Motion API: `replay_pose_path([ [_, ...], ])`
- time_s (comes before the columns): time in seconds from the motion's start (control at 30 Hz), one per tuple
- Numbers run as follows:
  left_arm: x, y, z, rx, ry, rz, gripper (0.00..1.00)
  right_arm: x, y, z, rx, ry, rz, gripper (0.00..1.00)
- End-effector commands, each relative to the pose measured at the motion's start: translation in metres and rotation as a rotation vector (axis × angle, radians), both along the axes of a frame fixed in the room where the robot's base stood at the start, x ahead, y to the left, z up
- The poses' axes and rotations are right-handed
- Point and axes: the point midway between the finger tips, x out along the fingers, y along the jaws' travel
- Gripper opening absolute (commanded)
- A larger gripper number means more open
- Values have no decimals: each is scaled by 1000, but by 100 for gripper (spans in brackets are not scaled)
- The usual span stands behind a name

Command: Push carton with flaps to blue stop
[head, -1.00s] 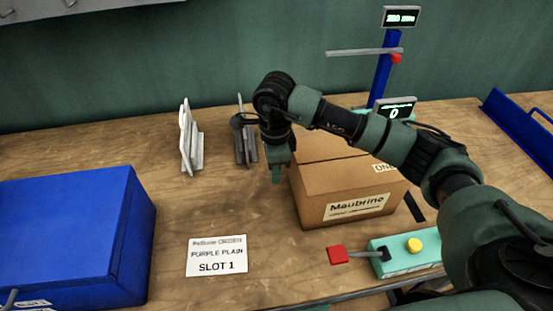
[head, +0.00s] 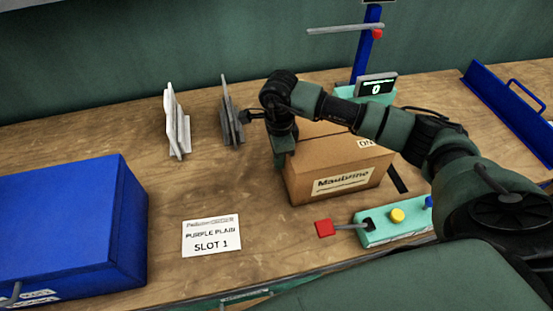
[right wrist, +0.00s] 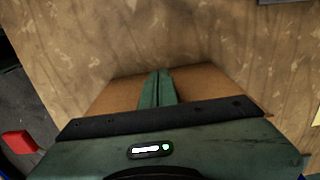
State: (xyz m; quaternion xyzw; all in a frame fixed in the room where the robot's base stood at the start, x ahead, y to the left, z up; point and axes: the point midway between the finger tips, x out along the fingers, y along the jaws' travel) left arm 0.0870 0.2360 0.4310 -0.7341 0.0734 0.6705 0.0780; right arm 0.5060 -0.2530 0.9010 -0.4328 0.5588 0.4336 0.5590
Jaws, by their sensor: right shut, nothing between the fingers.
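The brown carton (head: 338,170) sits upright on the wooden table, labelled on its front; its top is partly hidden behind my right arm. My right gripper (head: 281,160) points down at the carton's left side, shut and empty, touching or very close to it. In the right wrist view the shut fingers (right wrist: 155,90) overlap the carton (right wrist: 112,92). A blue rail (head: 508,105) with a handle stands at the far right, apart from the carton; I cannot tell if it is the blue stop. My left gripper is not in view.
A teal control box (head: 390,226) with a red-tipped lever and yellow button lies in front of the carton. A blue post (head: 363,58) and display (head: 376,87) stand behind. Grey brackets (head: 231,118) and a blue box (head: 70,225) are at left. Table is clear around the slot card (head: 211,236).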

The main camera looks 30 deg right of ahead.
Motion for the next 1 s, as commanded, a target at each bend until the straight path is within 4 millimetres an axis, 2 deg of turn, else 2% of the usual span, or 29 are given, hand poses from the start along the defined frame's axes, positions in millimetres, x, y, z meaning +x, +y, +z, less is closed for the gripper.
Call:
replay_pose_path([
  [0.5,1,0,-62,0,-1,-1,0,-35,-137,-6,-5,-1,-9,0],
  [0.6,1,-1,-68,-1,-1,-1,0,-40,-156,-4,-4,1,-6,0],
  [0.77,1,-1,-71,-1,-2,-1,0,-44,-171,-1,-4,1,-4,0],
  [1.0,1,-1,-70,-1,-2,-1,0,-45,-175,0,-8,3,-7,0],
])
